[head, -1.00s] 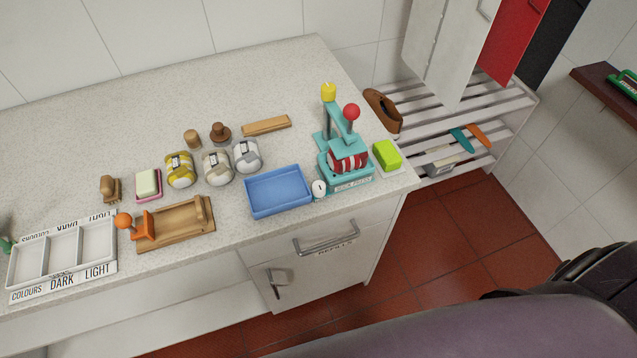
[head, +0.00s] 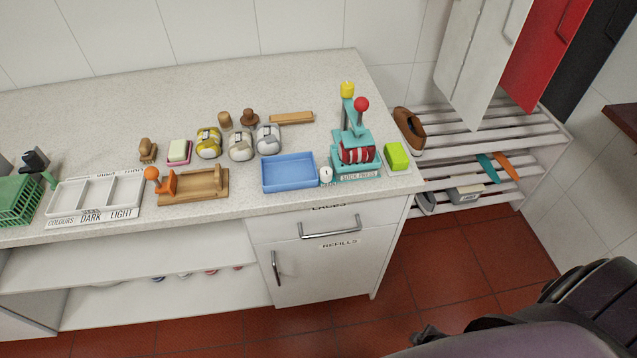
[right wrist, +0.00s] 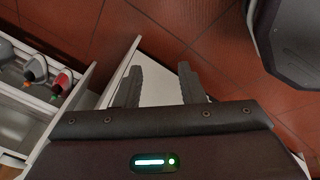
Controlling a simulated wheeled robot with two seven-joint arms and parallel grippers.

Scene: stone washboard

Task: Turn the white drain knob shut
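The white drain knob (head: 326,175) is a small round white dial with a dark mark, at the front of the counter between the blue tray (head: 290,173) and the teal sock press (head: 356,165). It is too small to tell which way it is turned. My right gripper (right wrist: 160,88) shows in the right wrist view with its two dark fingers apart and nothing between them. A white panel and the red floor lie behind the fingers, and the knob is not in that view. My left gripper is not in view.
A green sponge (head: 397,156) lies right of the press, near the counter's right end. A wooden board with an orange knob (head: 193,186), a white sorting tray (head: 95,198) and a green basket (head: 17,199) stand to the left. A slatted rack (head: 490,130) stands right of the counter.

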